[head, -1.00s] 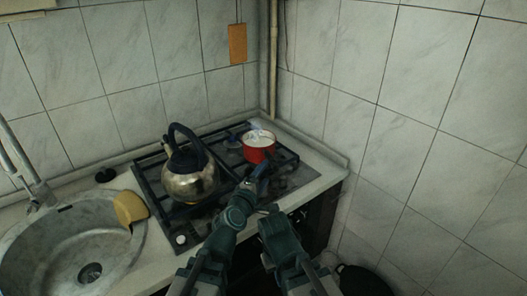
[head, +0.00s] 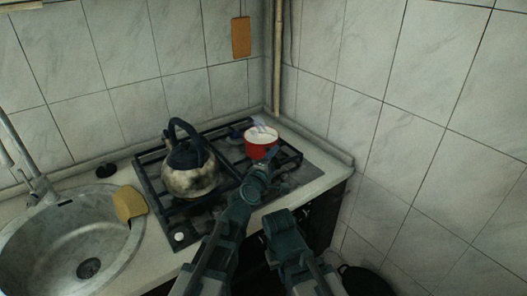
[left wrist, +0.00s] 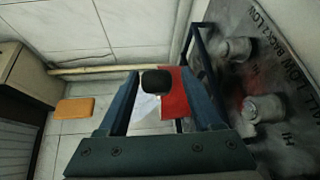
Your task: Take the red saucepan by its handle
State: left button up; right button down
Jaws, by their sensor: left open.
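The red saucepan (head: 259,149) stands on the back right of the stove, with white contents and a wisp of steam. In the head view my left gripper (head: 270,158) is right at its near side and hides its handle. In the left wrist view the open left gripper (left wrist: 160,98) has the black end of the handle (left wrist: 157,82) between its fingers, apart from both as far as I can tell. The red side of the saucepan (left wrist: 174,92) shows behind it. My right arm shows low in the head view, but its gripper does not.
A metal kettle (head: 189,178) with a dark handle stands on the stove (head: 163,215), left of my left arm. A sink (head: 95,240) with a yellow sponge (head: 129,203) on its rim is at the left. Tiled walls close in behind and to the right.

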pick_arm(q)
grip_shut()
jog(key=shift+a, duration=0.1)
dwell(1.2)
